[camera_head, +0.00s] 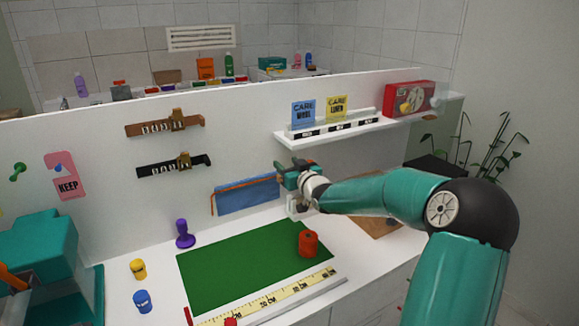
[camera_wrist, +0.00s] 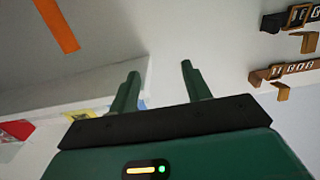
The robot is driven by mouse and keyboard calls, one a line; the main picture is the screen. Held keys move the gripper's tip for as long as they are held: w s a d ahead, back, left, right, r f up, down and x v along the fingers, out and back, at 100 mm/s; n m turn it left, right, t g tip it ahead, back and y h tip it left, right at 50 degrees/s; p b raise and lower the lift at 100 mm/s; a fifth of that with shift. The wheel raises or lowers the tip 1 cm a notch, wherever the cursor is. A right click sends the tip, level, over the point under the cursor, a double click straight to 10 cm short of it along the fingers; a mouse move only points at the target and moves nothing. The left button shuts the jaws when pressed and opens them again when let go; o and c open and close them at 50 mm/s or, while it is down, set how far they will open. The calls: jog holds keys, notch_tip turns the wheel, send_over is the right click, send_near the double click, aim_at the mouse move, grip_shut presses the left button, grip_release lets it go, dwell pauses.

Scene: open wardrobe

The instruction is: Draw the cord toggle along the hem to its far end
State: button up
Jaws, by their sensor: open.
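A blue cloth (camera_head: 255,195) hangs low on the white wall, with an orange cord along its upper hem and down its left end. I cannot pick out the toggle on it; the hem's right end lies close to my gripper and is partly covered by it. My gripper (camera_head: 281,173) is at the right end of the cloth. In the wrist view my gripper (camera_wrist: 158,80) has its two green fingers apart with nothing between them. An orange strip (camera_wrist: 57,25) shows at the top left there; I cannot tell what it belongs to.
A shelf (camera_head: 345,130) with blue and yellow cards and a red box (camera_head: 408,98) is above right of my gripper. Brown (camera_head: 165,123) and black (camera_head: 173,165) racks are on the wall.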

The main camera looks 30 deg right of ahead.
jog(key=shift+s+a+r, duration=0.25)
jog(key=shift+s+r, duration=0.05)
jog(key=shift+s, duration=0.3)
jog(key=shift+s+a+r, duration=0.2)
jog(key=shift+s+r, duration=0.1)
jog(key=shift+s, duration=0.3)
jog(key=shift+a, duration=0.1)
jog(key=s+a+f+n+g+h, duration=0.1)
jog(key=s+a+g, duration=0.2)
jog(key=a, duration=0.3)
jog(key=s+a+f+g+h, duration=0.1)
jog(key=s+a+f+g, duration=0.15)
jog(key=a, duration=0.35)
jog(key=s+a+g+y, duration=0.1)
jog(key=s+a+g, duration=0.2)
jog(key=s, duration=1.3)
jog(key=s+a+m+g+y, duration=0.1)
jog(key=s+a+g, duration=0.3)
jog(key=s+a, duration=0.6)
jog(key=s+r, duration=0.1)
jog(key=s, duration=0.5)
jog(key=shift+s, duration=0.2)
jog(key=shift+a, duration=0.1)
